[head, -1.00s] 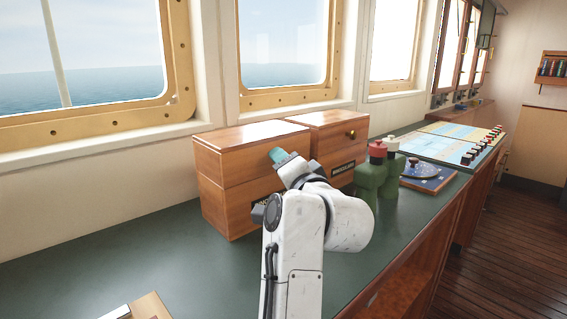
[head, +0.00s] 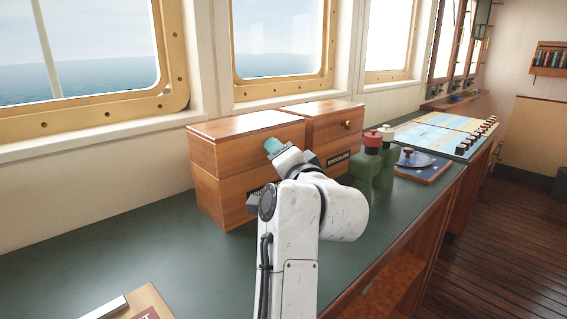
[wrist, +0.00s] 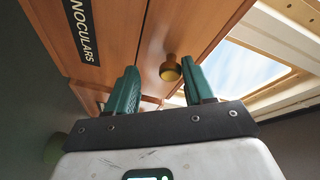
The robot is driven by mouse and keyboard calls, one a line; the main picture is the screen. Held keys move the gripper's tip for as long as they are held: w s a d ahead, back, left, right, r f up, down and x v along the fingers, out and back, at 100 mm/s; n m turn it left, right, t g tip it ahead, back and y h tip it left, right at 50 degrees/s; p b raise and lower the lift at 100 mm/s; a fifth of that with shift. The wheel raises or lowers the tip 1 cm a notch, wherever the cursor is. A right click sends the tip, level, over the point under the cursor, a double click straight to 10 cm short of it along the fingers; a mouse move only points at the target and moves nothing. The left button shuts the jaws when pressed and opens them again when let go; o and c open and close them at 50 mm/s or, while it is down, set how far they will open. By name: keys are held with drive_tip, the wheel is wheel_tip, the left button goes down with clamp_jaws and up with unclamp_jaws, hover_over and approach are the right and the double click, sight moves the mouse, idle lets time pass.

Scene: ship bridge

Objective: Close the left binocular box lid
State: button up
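The left binocular box (head: 215,185) is a brown wooden box on the green counter. Its lid (head: 245,127) lies level on top, with a thin seam below it, and looks shut in the head view. My gripper (head: 272,146) is in front of the lid's front face, and my arm hides much of that face. In the wrist view, my gripper (wrist: 160,72) has its two green fingers apart. A round brass knob (wrist: 171,68) shows between the fingertips, closer to the right one. Contact with the knob cannot be told. A black binoculars label (wrist: 82,30) is on the wood.
A second wooden box (head: 335,115) with a brass knob stands right beside it. Green bottle-like objects (head: 372,175) with red and white tops stand right of my arm, close to it. A blue panel (head: 422,168) and a chart (head: 440,135) lie farther right.

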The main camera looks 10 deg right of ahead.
drive_tip(key=v, duration=1)
drive_tip(key=shift+s, duration=0.3)
drive_tip(key=shift+f, duration=0.1)
